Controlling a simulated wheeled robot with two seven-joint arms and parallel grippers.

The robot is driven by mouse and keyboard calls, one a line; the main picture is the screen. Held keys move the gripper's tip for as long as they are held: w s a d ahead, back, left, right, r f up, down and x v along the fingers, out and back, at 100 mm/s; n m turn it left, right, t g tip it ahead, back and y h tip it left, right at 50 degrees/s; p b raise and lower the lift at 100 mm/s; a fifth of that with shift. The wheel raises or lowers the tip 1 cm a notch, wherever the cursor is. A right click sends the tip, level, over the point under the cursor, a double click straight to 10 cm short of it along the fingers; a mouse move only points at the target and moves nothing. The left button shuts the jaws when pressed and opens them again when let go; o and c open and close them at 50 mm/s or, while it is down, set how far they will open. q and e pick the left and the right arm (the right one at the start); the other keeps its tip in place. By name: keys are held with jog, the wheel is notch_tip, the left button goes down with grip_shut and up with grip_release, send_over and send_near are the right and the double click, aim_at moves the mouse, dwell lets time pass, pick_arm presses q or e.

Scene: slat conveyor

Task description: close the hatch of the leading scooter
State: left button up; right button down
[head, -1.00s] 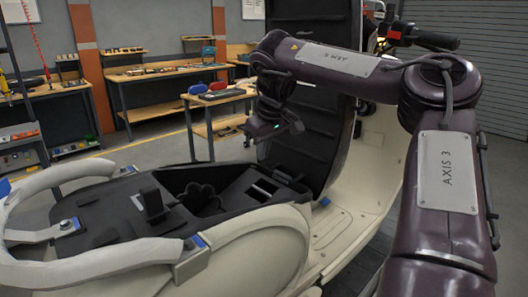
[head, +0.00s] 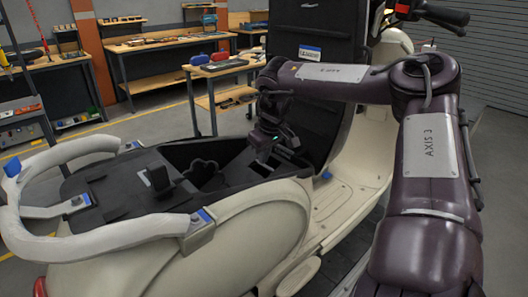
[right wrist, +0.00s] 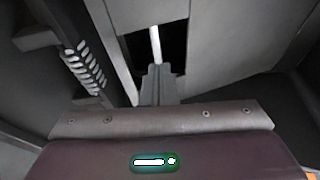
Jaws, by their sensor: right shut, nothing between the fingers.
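The cream scooter (head: 255,240) fills the middle of the head view, with its black storage well (head: 110,200) uncovered. A black hatch panel (head: 315,95) with a blue-and-white label stands upright at the front of the well, partly hidden by my right arm. My right gripper (head: 263,158) points down, shut and empty, over the front part of the well, behind the panel. In the right wrist view its fingers (right wrist: 157,83) are by a dark slot with a pale bar (right wrist: 155,45). I cannot tell whether they touch anything. My left gripper is out of view.
A pale grab rail (head: 95,229) curves around the scooter's rear. A coil spring (right wrist: 84,68) lies left of the fingers in the wrist view. Workbenches (head: 160,75) stand along the back wall. The cream footboard (head: 335,205) is clear.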

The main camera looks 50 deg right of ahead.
aim_at(270, 169)
jog(key=f+b, duration=0.1)
jog(key=f, duration=0.1)
jog(key=d+f+b, duration=0.1)
jog(key=f+b, duration=0.1)
jog(key=d+f+b, duration=0.1)
jog(key=f+b, duration=0.1)
jog(key=shift+s+d, duration=0.1)
jog(key=shift+d, duration=0.1)
